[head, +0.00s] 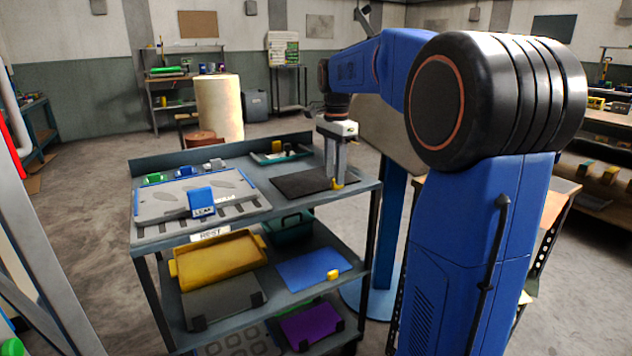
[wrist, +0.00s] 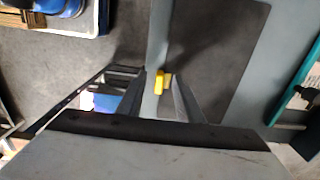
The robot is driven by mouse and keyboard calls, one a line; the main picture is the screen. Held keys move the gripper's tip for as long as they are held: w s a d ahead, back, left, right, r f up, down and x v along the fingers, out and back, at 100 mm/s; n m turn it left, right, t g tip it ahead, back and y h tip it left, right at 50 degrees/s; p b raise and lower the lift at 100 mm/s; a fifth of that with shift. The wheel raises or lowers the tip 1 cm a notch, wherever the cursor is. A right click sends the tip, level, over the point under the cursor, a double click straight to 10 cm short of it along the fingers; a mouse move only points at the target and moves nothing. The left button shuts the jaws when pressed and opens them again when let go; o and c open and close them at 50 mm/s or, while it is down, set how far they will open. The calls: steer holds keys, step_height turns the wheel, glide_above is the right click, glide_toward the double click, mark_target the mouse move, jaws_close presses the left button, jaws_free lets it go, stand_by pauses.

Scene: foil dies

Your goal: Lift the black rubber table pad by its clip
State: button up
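The black rubber pad (head: 300,182) lies flat on the right of the cart's top shelf; in the wrist view it is the dark sheet (wrist: 215,50). Its yellow clip (head: 338,185) sits at the pad's front right edge, and it also shows in the wrist view (wrist: 160,82). My gripper (head: 336,180) points down over that edge, its fingertips at the clip's height. In the wrist view my gripper (wrist: 160,80) has its fingers apart with the clip between the tips; a gap shows on the left side. Contact on the right side is hard to tell.
A grey board (head: 160,205) with a blue block (head: 202,200) lies left of the pad. A teal-rimmed tray (head: 280,155) stands behind it. The lower shelf holds a yellow tray (head: 220,262) and a blue pad (head: 310,270) with a yellow clip. Space above the pad is clear.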

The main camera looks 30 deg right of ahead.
steer(key=shift+f, duration=1)
jaws_close()
steer(key=shift+r, duration=0.1)
